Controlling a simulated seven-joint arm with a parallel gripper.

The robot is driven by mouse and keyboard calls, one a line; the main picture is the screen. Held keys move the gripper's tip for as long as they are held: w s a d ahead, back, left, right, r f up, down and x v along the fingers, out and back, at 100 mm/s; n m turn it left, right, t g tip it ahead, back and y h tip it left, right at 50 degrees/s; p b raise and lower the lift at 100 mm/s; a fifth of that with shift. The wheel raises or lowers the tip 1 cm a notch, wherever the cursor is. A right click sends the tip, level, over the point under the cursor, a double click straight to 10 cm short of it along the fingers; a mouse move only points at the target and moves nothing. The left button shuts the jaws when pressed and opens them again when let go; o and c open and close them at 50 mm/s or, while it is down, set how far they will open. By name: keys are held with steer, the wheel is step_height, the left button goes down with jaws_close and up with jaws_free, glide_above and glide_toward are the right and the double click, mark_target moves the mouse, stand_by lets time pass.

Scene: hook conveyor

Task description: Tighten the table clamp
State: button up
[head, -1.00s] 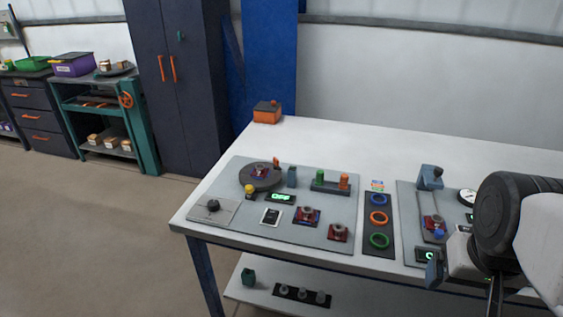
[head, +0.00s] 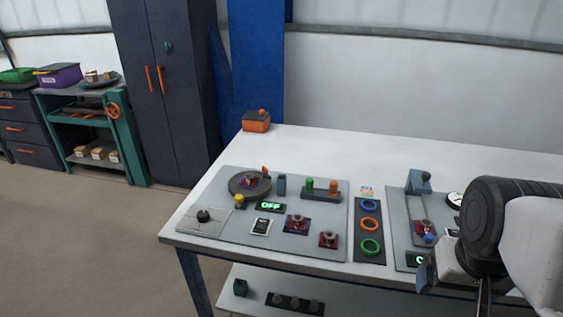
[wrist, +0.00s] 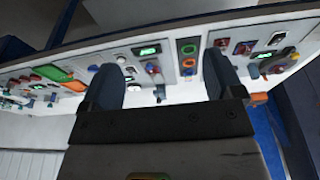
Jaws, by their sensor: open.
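I cannot make out for certain which thing is the table clamp. A blue-grey upright device (head: 418,182) stands at the back of the right-hand panel, with a blue knob (head: 428,238) in front of it. My gripper (head: 452,290) is at the lower right of the head view, in front of the table edge and partly hidden by my wrist. In the wrist view my gripper (wrist: 163,88) has its two dark fingers wide apart with nothing between them. The table stands beyond the fingers, and no part of it is in their grasp.
The white table (head: 330,150) has a left panel (head: 225,245) with a dark turntable (head: 249,184) and a display reading OFF (head: 271,206). A dark strip (head: 369,208) carries coloured rings. An orange box (head: 256,122) sits at the back left corner. The back of the table is mostly clear.

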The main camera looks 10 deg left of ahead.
steer(key=shift+w+r, duration=0.1)
steer(key=shift+w, duration=0.05)
steer(key=c, duration=0.5)
steer(key=shift+w+a+r, duration=0.1)
steer(key=shift+w+r, duration=0.05)
steer(key=shift+w, duration=0.15)
steer(key=shift+c, duration=1.1)
steer(key=w+a+r, duration=0.1)
steer(key=w+a, duration=0.1)
steer(key=w, duration=0.3)
steer(key=w+a+r+n, duration=0.1)
steer(key=w+a+r, duration=0.1)
steer(key=w, duration=0.4)
steer(key=w+a+r+n, duration=0.1)
steer(key=w+a+r, duration=0.1)
steer(key=w, duration=0.4)
steer(key=shift+w+g, duration=0.25)
steer(key=shift+g, duration=0.05)
steer(key=shift+c, duration=0.6)
steer(key=n+g, duration=0.2)
steer(key=n, duration=0.5)
glide_above(265, 167)
steer(key=f, duration=2)
steer(key=shift+s+d, duration=0.2)
steer(key=shift+d, duration=0.15)
steer(key=shift+w+a+f, duration=0.1)
steer(key=shift+a+f, duration=0.2)
steer(key=shift+f, duration=0.1)
